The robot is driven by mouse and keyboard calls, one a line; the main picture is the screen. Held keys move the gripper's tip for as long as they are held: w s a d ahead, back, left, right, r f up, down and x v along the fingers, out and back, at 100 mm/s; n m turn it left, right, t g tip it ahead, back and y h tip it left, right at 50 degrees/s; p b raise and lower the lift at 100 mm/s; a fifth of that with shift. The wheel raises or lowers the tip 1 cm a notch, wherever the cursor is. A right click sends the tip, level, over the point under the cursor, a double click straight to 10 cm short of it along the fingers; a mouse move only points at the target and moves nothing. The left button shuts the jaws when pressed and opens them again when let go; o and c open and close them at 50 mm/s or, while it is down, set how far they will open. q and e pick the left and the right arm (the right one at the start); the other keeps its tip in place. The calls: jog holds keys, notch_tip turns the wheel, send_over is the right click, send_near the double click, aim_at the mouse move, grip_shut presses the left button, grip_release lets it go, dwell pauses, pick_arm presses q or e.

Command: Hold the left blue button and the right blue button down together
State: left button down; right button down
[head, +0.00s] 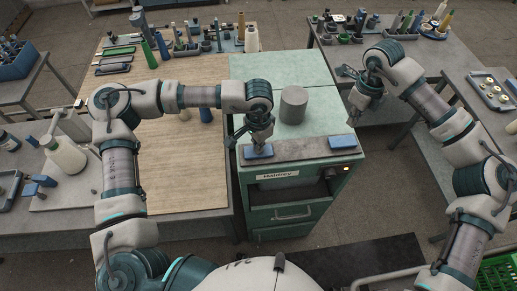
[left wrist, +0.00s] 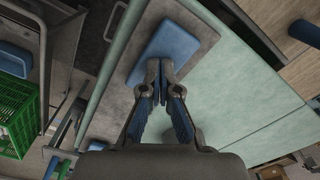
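The left blue button (head: 259,152) is a flat blue block at the left end of a dark grey strip on the green machine. My left gripper (head: 257,143) is directly over it with fingers pointing down. In the left wrist view, the gripper's fingertips (left wrist: 161,78) are together with nothing between them, at the near edge of the blue button (left wrist: 178,42). I cannot tell whether they touch or press it. The right blue button (head: 342,142) lies at the strip's right end, uncovered. My right gripper (head: 358,98) is above and behind it, apart from it; its finger opening is unclear.
A grey cylinder (head: 293,105) stands on the machine top (head: 275,72) behind the strip. A small lit orange lamp (head: 346,168) is on the machine's front right. A wooden table (head: 175,175) is left of the machine. A grey table (head: 395,55) with tools stands right.

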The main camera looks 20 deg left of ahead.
pick_arm(q)
jog(key=shift+r, duration=0.1)
notch_tip(320, 180, up, 9)
jog(key=p, duration=0.4)
jog(key=shift+p, duration=0.35)
dwell(0.6)
dwell(0.6)
